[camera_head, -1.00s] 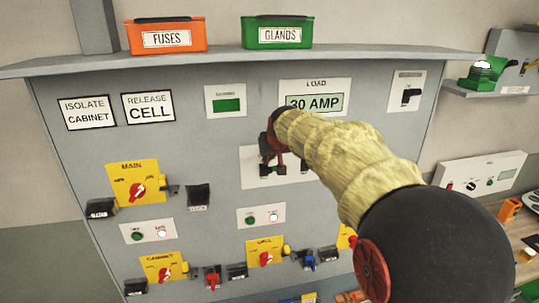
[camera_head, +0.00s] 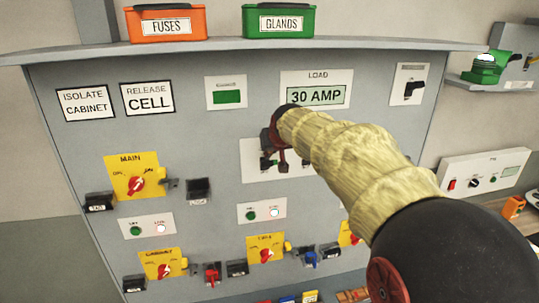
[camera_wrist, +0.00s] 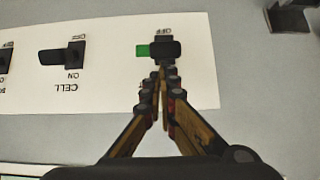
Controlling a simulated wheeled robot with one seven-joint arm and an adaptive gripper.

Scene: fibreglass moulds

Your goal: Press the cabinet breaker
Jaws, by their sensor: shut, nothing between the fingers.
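The breaker plate (camera_head: 251,174) is white and sits mid-panel under the load display. In the wrist view the plate (camera_wrist: 105,75) appears upside down. It carries several black toggles. The toggle at its right end in that view (camera_wrist: 165,49) has a green patch beside it and "OFF" printed above; its name label is mostly hidden by the fingers, so I cannot confirm it reads cabinet. The next toggle (camera_wrist: 62,57) is labelled "CELL". My gripper (camera_wrist: 162,72) is shut and empty, its tips at the edge of the green-marked toggle; contact is unclear. In the head view my gripper (camera_head: 272,145) covers part of the plate.
Signs read "ISOLATE CABINET" (camera_head: 85,103) and "RELEASE CELL" (camera_head: 147,98). The load display (camera_head: 316,96) reads 30 AMP. Yellow rotary switches, MAIN (camera_head: 133,177) and CABINET (camera_head: 162,264), are lower left. A shelf (camera_head: 240,47) with orange and green bins overhangs the panel.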

